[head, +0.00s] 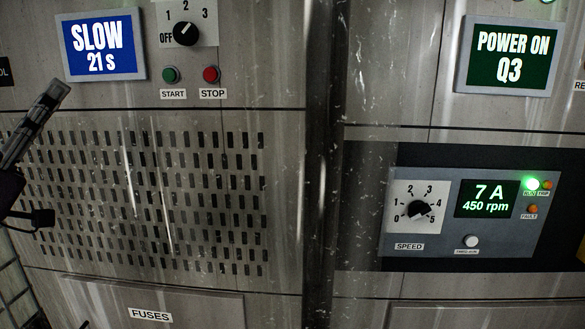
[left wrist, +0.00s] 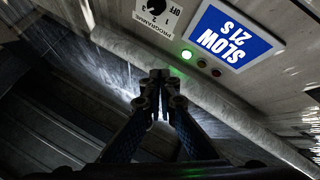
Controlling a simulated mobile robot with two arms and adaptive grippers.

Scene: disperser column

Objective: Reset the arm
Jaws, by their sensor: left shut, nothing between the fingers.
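My left gripper (head: 56,91) shows at the left edge of the head view, in front of the grey cabinet and below the blue SLOW 21 s screen (head: 102,45). In the left wrist view its fingers (left wrist: 158,76) are together with nothing between them. The blue screen also shows there upside down (left wrist: 232,38), beside a lit green lamp (left wrist: 186,54) and the programme dial (left wrist: 156,10). My right gripper is not in view.
Below the dial are a green START button (head: 170,74) and a red STOP button (head: 211,74). At right are a green POWER ON Q3 screen (head: 508,56) and a drive panel with a speed knob (head: 418,209) and a 7 A, 450 rpm display (head: 487,199). A vented panel (head: 190,175) fills the left.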

